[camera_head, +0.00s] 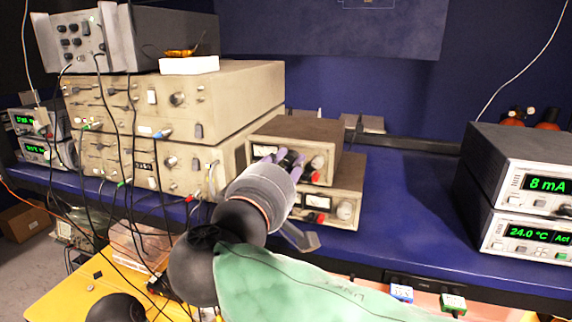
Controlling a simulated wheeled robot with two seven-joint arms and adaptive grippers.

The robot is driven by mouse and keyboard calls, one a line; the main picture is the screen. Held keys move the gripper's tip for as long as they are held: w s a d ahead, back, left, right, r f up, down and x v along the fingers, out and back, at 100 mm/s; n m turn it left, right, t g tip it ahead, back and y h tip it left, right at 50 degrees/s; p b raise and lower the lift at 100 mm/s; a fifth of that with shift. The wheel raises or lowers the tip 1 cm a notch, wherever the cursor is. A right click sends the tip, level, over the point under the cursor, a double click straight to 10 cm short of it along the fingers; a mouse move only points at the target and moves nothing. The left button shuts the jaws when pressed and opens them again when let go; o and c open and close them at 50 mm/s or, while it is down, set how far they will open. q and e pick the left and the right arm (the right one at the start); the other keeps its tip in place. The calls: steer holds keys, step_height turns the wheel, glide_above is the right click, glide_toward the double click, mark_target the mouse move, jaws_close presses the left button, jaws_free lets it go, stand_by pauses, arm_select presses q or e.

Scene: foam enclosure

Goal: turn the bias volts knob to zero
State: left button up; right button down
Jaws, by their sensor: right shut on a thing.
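Two small beige instrument boxes are stacked at the middle of the blue bench. The upper box (300,134) has a pale meter window at its left and a red-and-white fitting at its right. My right gripper (285,163), with purplish fingers, is at this box's front panel. It is shut on a dark knob (289,158), taken to be the bias volts knob. The fingers and wrist hide most of the knob, its pointer and its label, so I cannot read its setting. My left gripper is not in view.
The lower beige box (349,188) has red fittings close to my right gripper. Large beige units (230,90) with many hanging cables stand to the left. Two displays (545,184) reading 8 mA and 24.0 °C stand at the right. The blue bench (410,205) between is clear.

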steer(key=n, duration=0.3)
steer(key=shift+f+p, duration=0.15)
steer(key=shift+p, duration=0.2)
steer(key=n+p, duration=0.1)
steer(key=n, duration=0.2)
steer(key=shift+n, duration=0.4)
steer(key=n+p, duration=0.4)
steer(key=n, duration=0.2)
steer(key=shift+d+n, duration=0.1)
steer(key=shift+n, duration=0.3)
steer(key=shift+r, duration=0.2)
steer(key=c, duration=1.1)
jaws_free()
steer(key=shift+o, duration=0.2)
steer(key=shift+y, duration=0.3)
